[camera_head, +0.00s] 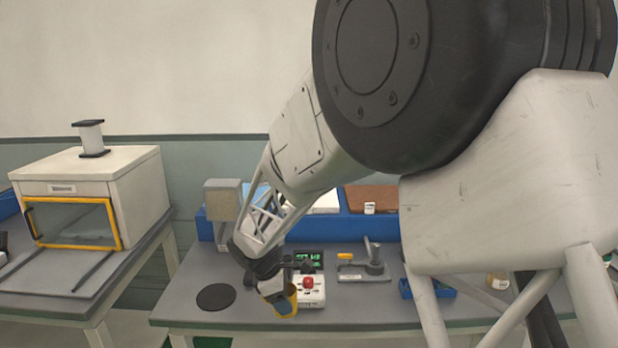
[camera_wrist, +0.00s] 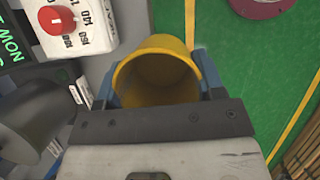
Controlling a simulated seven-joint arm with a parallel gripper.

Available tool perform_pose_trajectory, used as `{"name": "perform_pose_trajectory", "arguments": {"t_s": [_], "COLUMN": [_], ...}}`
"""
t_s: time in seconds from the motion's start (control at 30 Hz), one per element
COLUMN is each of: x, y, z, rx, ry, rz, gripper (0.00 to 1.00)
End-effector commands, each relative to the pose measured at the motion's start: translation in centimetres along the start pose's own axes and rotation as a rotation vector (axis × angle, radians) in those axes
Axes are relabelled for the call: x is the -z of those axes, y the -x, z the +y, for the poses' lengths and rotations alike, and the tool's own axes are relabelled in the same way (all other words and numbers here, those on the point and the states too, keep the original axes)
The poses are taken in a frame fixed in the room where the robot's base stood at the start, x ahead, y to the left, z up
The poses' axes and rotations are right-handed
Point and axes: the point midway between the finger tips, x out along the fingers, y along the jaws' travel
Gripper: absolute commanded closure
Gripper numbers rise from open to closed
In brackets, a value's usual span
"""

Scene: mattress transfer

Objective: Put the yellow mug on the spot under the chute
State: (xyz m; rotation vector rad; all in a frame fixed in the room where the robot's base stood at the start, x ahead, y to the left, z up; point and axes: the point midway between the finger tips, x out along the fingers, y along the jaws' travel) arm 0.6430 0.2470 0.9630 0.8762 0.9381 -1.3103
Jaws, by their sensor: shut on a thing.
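My gripper (camera_head: 270,287) is shut on the yellow mug (camera_head: 287,304), which appears in front of the white control box in the head view. The wrist view shows the mug (camera_wrist: 157,72) between the blue fingers, its open mouth toward the camera. Its underside is hidden, and its height above the bench is hard to tell. A flat dark round spot (camera_head: 216,297) lies on the grey bench, left of my gripper and apart from the mug. A grey box-shaped head (camera_head: 223,199) stands behind that spot; I cannot tell for sure that it is the chute.
A dark cone (camera_wrist: 35,115) is at the wrist view's left. A blue tray (camera_head: 428,289) sits farther right. The bench around the dark spot is clear.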

Motion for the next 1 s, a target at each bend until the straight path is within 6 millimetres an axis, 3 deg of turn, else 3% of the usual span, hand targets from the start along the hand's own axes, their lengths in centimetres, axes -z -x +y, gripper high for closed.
{"name": "perform_pose_trajectory", "arguments": {"t_s": [0.4,1.0], "x": [-7.4,-20.4], "y": [0.6,1.0], "z": [8.0,17.2], "rx": [0.203,0.479], "ry": [-0.488,-1.155], "rz": [0.0,0.001], "gripper": [0.6,0.6]}}
